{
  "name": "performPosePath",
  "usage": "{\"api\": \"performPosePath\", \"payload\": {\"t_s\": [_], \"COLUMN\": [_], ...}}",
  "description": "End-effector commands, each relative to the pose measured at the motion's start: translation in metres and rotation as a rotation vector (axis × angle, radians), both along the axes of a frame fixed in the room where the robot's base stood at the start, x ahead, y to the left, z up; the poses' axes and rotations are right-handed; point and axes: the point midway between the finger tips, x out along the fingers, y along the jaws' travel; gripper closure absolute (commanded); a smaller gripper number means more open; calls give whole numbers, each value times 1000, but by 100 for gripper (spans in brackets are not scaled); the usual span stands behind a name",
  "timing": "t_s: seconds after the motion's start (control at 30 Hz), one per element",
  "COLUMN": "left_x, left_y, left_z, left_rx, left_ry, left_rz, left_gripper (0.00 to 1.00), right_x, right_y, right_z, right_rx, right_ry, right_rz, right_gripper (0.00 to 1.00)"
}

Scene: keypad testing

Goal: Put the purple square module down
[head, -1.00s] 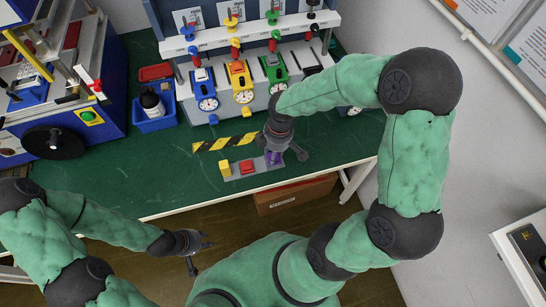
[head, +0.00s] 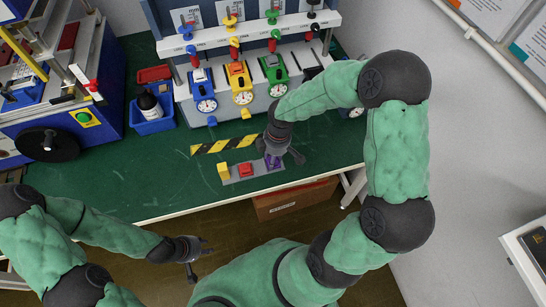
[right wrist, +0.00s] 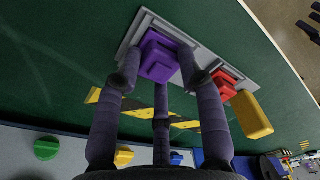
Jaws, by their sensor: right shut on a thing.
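The purple square module (right wrist: 158,56) is between the fingertips of my right gripper (right wrist: 165,80) in the right wrist view. It is at the grey tray (right wrist: 205,58), at the end beside the red module (right wrist: 222,84); whether it rests fully on the tray I cannot tell. In the head view the purple module (head: 272,162) is partly hidden under my right gripper (head: 280,156). The yellow module (head: 223,171) and the red module (head: 246,169) sit on the same tray. My left gripper (head: 200,251) is open and empty, in front of the table's edge.
Yellow-black striped tape (head: 225,145) lies on the green table (head: 160,190) behind the tray. A test rack with coloured gauges (head: 240,85) stands at the back. A blue bin (head: 152,117) with a bottle is at the left. The table left of the tray is clear.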

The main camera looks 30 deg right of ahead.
Motion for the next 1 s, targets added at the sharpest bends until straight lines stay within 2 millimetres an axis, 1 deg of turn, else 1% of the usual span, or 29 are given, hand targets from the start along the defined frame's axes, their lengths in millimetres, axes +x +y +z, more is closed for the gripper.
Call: {"api": "performPosePath", "payload": {"t_s": [0.07, 0.1, 0.13, 0.17, 0.47, 0.57, 0.67, 1.0], "left_x": [0, 0, 0, 0, 0, 0, 0, 0], "left_y": [0, 0, 0, 0, 0, 0, 0, 0], "left_z": [-2, -1, -1, -1, -1, 2, 6, 31], "left_rx": [0, 0, 0, 0, 0, 0, 0, 0], "left_ry": [0, 0, 0, 0, 0, 0, 0, 0], "left_rz": [0, 0, 0, 0, 0, 0, 0, 0], "left_gripper": [67, 67, 67, 67, 67, 67, 67, 67], "right_x": [0, 0, 0, 0, 0, 0, 0, -2], "right_y": [0, 0, 0, 0, 0, 0, -1, -8], "right_z": [-3, -2, -2, -2, -2, 2, 13, 80], "right_rx": [0, 0, 0, 0, 1, 0, 0, -1], "right_ry": [0, 0, 0, 0, 1, 0, -2, -3], "right_rz": [0, 0, 0, 0, 0, 0, 0, -1], "right_gripper": [91, 50, 41, 37, 37, 37, 37, 37]}}
